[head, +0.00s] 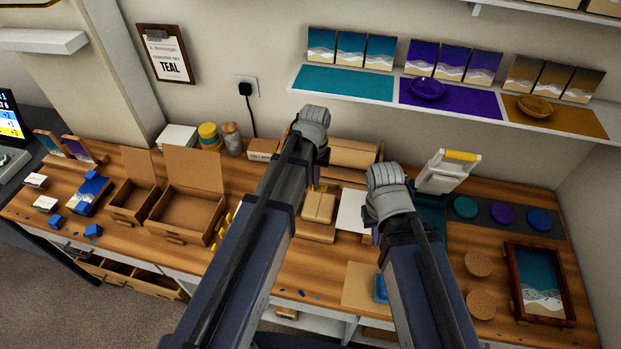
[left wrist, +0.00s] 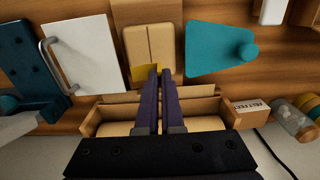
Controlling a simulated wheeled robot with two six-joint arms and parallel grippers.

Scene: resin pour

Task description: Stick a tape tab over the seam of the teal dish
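A closed brown carton with a seam down its middle (left wrist: 150,45) lies flat on the bench; it also shows in the head view (head: 318,206). No teal dish shows for certain; I cannot see inside the carton. My left gripper (left wrist: 160,72) has its fingers together on a yellow tape tab (left wrist: 140,73) over the carton's near edge in the left wrist view. I cannot tell whether the tab touches the carton. In the head view my left fingers (head: 317,186) are mostly hidden. My right gripper (head: 375,236) hangs right of the carton, its fingertips mostly hidden.
A flat teal piece with a round knob (left wrist: 215,50) lies beside the carton. An open cardboard box (head: 187,210) stands left. A framed seascape (head: 540,282) lies far right.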

